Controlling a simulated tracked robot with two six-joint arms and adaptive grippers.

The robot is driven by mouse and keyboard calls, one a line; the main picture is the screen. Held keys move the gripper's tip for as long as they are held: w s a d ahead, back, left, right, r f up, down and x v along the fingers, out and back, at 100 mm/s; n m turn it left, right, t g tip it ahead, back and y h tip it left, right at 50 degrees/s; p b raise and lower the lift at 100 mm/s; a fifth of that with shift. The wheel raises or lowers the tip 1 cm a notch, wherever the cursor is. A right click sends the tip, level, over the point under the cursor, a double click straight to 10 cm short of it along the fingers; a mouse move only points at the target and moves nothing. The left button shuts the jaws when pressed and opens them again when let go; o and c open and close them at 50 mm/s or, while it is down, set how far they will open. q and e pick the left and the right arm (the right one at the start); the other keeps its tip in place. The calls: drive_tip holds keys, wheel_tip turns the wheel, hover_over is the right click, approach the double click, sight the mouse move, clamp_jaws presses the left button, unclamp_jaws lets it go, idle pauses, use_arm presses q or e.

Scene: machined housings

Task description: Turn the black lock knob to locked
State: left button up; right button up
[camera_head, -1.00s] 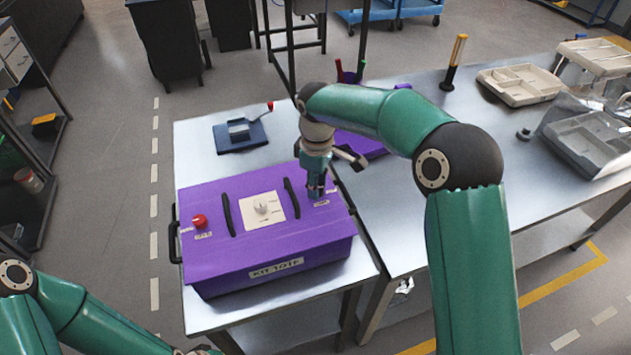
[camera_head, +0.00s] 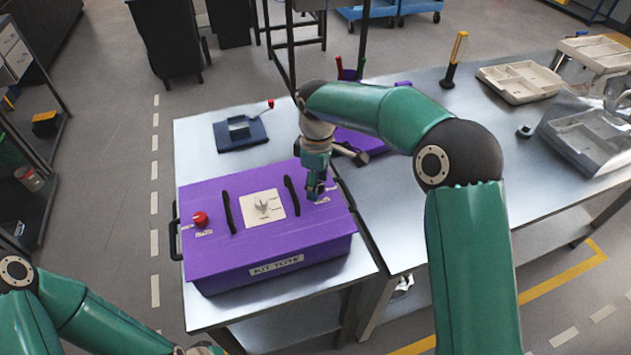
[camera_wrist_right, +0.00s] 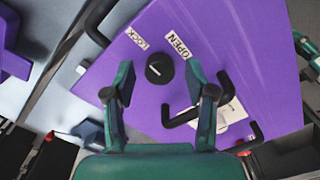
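The black lock knob (camera_wrist_right: 158,68) shows in the right wrist view on the purple kit tote lid (camera_wrist_right: 225,35), with a small pale mark on it. The label LOCK (camera_wrist_right: 136,39) is up-left of it and the label OPEN (camera_wrist_right: 179,45) up-right. My right gripper (camera_wrist_right: 160,80) is open, its fingers on either side of the knob in that view; contact cannot be told. In the head view my right gripper (camera_head: 317,190) points down at the tote's (camera_head: 225,262) right end and hides the knob. Only a bit of my left gripper (camera_head: 203,350) shows at the bottom edge.
On the lid are a red knob (camera_head: 200,219), a white dial (camera_head: 263,204) on a pale plate, and two black handles (camera_head: 227,214) (camera_head: 292,196). A blue fixture (camera_head: 240,133) stands behind on the metal table. Grey trays (camera_head: 590,140) are on the right table.

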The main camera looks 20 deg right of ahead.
wheel_tip(320, 180, up, 12)
idle(0.7)
drive_tip(key=shift+f, duration=0.1)
